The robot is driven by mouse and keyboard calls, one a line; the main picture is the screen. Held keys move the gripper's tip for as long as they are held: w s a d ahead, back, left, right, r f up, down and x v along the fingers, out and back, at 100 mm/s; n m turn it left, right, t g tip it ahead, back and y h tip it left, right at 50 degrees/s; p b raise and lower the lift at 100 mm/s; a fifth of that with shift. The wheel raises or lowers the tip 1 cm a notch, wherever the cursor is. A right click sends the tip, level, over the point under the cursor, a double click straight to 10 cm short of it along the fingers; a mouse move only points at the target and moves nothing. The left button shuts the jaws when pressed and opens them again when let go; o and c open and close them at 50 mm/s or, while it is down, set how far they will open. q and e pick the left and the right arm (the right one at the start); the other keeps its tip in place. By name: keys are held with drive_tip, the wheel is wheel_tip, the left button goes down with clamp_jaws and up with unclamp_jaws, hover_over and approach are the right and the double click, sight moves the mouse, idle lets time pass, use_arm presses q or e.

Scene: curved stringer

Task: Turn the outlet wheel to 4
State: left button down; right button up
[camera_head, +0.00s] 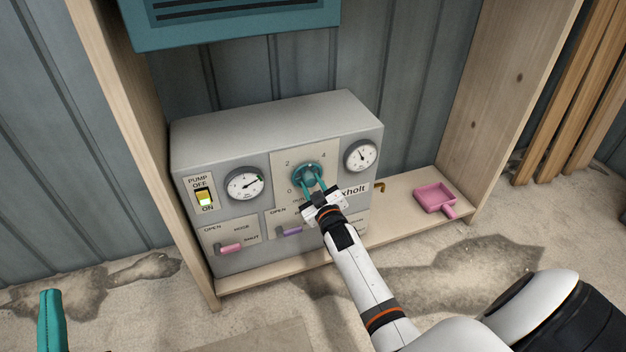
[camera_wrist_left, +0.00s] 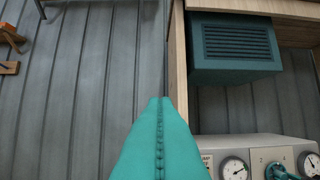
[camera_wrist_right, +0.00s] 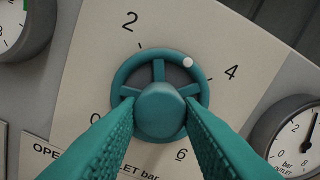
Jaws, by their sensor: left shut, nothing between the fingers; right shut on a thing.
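The outlet wheel (camera_wrist_right: 160,108) is a teal spoked handwheel on a pale dial plate marked 0, 2, 4 and 6. Its white dot sits on the rim between 2 and 4, at the upper right in the right wrist view. The wheel also shows in the head view (camera_head: 307,174) on the front of the grey panel box (camera_head: 270,130). My right gripper (camera_head: 314,184) is shut on the wheel, with its teal fingers either side of the hub. My left gripper (camera_wrist_left: 160,105) is shut and empty, away from the panel; part of it shows at the head view's lower left.
The panel has two gauges (camera_head: 244,184) (camera_head: 361,155), a pump switch (camera_head: 204,197) at ON, a pink lever (camera_head: 229,248) and a purple lever (camera_head: 290,231). Wooden posts flank the panel; a teal vented box (camera_head: 235,20) hangs above.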

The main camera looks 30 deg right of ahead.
drive_tip(key=m+p, duration=0.1)
drive_tip(key=m, duration=0.1)
drive_tip(key=shift+m+p, duration=0.3)
drive_tip(key=shift+m, duration=0.1)
drive_tip(key=m+p, duration=0.1)
drive_tip(key=m, duration=0.2)
drive_tip(key=shift+m+p, duration=0.3)
use_arm(q)
wheel_tip(320, 180, down, 14)
drive_tip(key=s+a+g+y, duration=0.2)
drive_tip(key=a+g+y, duration=0.1)
drive_tip(key=g, duration=0.7)
drive_tip(key=shift+s+y, duration=0.25)
drive_tip(key=shift+y, duration=0.15)
use_arm(e)
drive_tip(key=shift+f+m, duration=0.1)
drive_tip(key=shift+m, duration=0.3)
drive_tip(key=o, duration=1)
use_arm(q)
drive_tip(key=shift+d, duration=0.1)
use_arm(e)
drive_tip(key=shift+s+a, duration=0.1)
